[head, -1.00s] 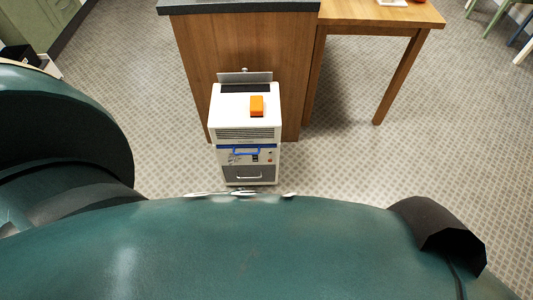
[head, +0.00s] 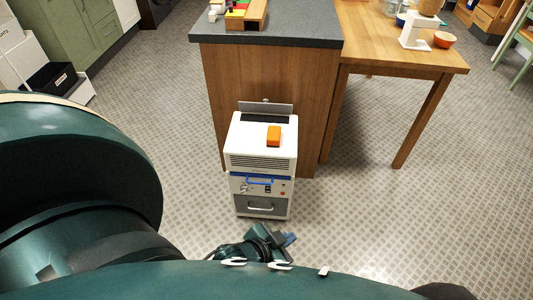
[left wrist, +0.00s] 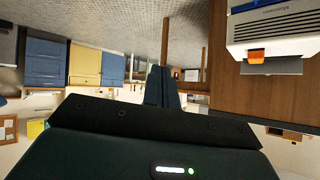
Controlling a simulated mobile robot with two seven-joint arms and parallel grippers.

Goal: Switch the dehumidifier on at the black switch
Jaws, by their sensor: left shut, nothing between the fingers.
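The dehumidifier (head: 262,160) is a white box standing on the floor against the wooden end of the counter. Its front has a control panel with a small black switch (head: 268,189), a blue bar above it and a grey drawer below. I cannot tell the switch's position. My left gripper (head: 290,239) is low in front of the dehumidifier, apart from it. In the left wrist view its fingers (left wrist: 163,88) are together and empty. That view is upside down, with the dehumidifier (left wrist: 275,28) at the upper right and its panel out of frame. My right gripper is not in view.
The floor (head: 180,130) left of the dehumidifier is clear.

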